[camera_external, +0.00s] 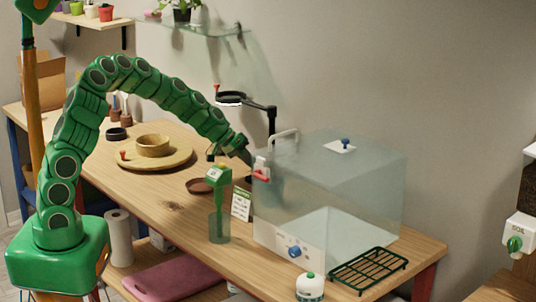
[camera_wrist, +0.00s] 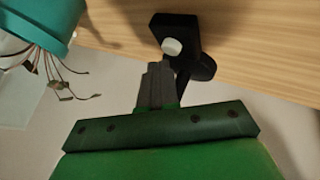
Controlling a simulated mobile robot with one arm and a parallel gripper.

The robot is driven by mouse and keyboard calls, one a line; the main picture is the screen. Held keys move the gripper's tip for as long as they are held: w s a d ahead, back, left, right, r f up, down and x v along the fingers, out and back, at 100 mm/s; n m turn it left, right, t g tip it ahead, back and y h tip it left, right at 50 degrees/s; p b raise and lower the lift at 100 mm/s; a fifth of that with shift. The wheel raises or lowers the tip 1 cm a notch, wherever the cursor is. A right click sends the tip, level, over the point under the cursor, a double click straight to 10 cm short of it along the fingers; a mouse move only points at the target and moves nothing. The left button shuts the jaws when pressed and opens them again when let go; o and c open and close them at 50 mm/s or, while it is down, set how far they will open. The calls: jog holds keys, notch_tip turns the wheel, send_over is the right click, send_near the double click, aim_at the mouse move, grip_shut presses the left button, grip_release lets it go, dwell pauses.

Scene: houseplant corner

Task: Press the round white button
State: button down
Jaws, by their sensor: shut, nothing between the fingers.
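The round white button (camera_wrist: 172,47) sits on a small black block (camera_wrist: 178,26) in the wrist view. The block is by the edge of a wooden surface. A black rounded part (camera_wrist: 203,67) adjoins it at the lower right. My gripper (camera_wrist: 157,68) is shut and empty, its grey fingertips just below and left of the button in the picture. I see no clear contact. In the external view my gripper (camera_external: 247,157) is beside the clear box, near the black-armed ring lamp (camera_external: 272,122). I cannot make out the button there.
The clear box (camera_external: 340,185) with a handle and blue knob stands right of my gripper. A green tool in a cup (camera_external: 219,225) and a small sign (camera_external: 241,204) stand in front. A teal vessel with thin strands (camera_wrist: 45,22) hangs at the wrist view's upper left.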

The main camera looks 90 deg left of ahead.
jog(key=shift+r, duration=0.25)
jog(key=shift+r, duration=2.95)
